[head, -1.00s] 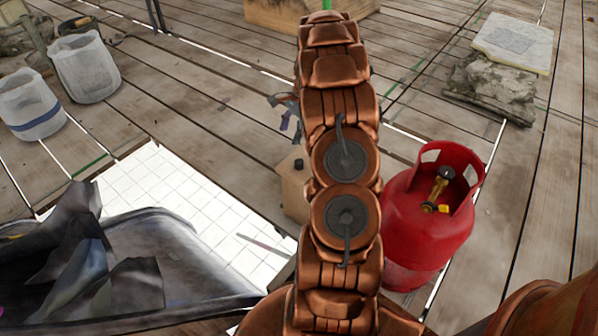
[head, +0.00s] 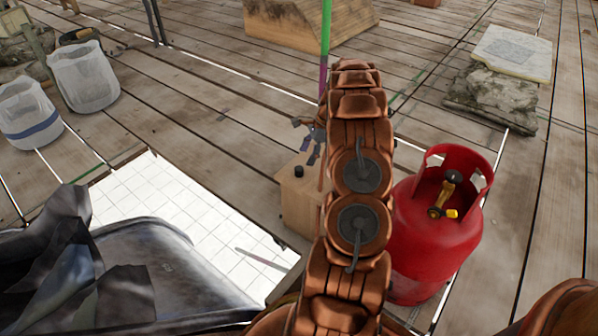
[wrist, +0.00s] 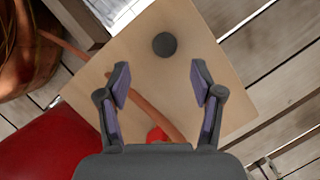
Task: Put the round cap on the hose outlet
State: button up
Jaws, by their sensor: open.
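A small round black cap (head: 298,171) lies on top of a pale wooden block (head: 297,205). In the wrist view the cap (wrist: 165,44) is a dark disc on the block's top (wrist: 205,35), beyond my fingertips and apart from them. Which valve part is the hose outlet is hard to tell.
An orange-brown hose-like strip (wrist: 150,105) crosses the block below the fingers. A dark tray (head: 160,255) and white tiled sheet (head: 150,190) are at left, white buckets (head: 85,75) farther back. Stacked stones (head: 490,100) stand at right.

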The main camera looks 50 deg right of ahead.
aim_at(299, 167)
jog(key=shift+b+x, duration=0.3)
jog(key=shift+x, duration=0.85)
jog(key=shift+w+f, duration=0.1)
jog(key=shift+w+b+x, duration=0.15)
jog(key=shift+b+x, duration=0.5)
jog(key=shift+x, duration=0.6)
jog(key=shift+w+b+x, duration=0.1)
jog(key=shift+b+x, duration=0.55)
jog(key=shift+x, duration=0.6)
jog(key=shift+d, duration=0.15)
jog(key=shift+c, duration=0.2)
jog(key=c, duration=1.1)
jog(key=shift+o, duration=0.2)
